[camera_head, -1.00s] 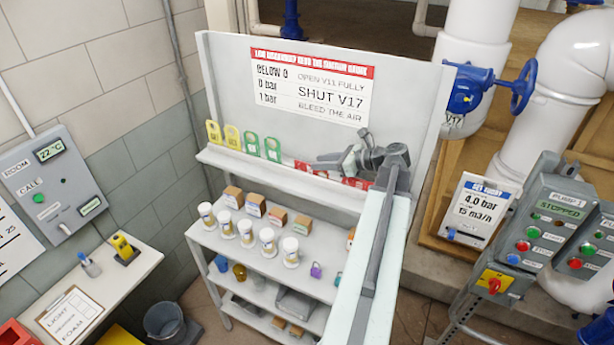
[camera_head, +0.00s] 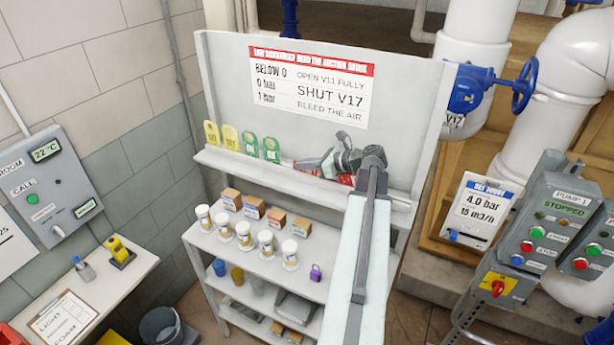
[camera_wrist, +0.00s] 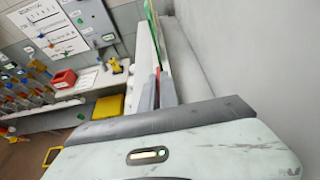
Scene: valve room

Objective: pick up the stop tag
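The red tags (camera_head: 308,166) stand on the top ledge of the shelf in the head view, right of the green tags. I take them for the stop tags; their lettering cannot be read. My gripper (camera_head: 326,163) reaches left along the ledge among them and hides part of the row. More red (camera_head: 346,179) shows just below and right of it. In the wrist view, a thin red edge (camera_wrist: 158,72) shows between and beyond the two grey fingers of my gripper (camera_wrist: 158,88). Whether the fingers touch it or are closed on it cannot be told.
Two yellow tags (camera_head: 221,134) and two green tags (camera_head: 261,147) stand left on the ledge. The white back panel (camera_head: 400,120) rises close behind. Boxes and white jars (camera_head: 244,234) fill the shelf below. A blue valve wheel (camera_head: 525,85) is at right.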

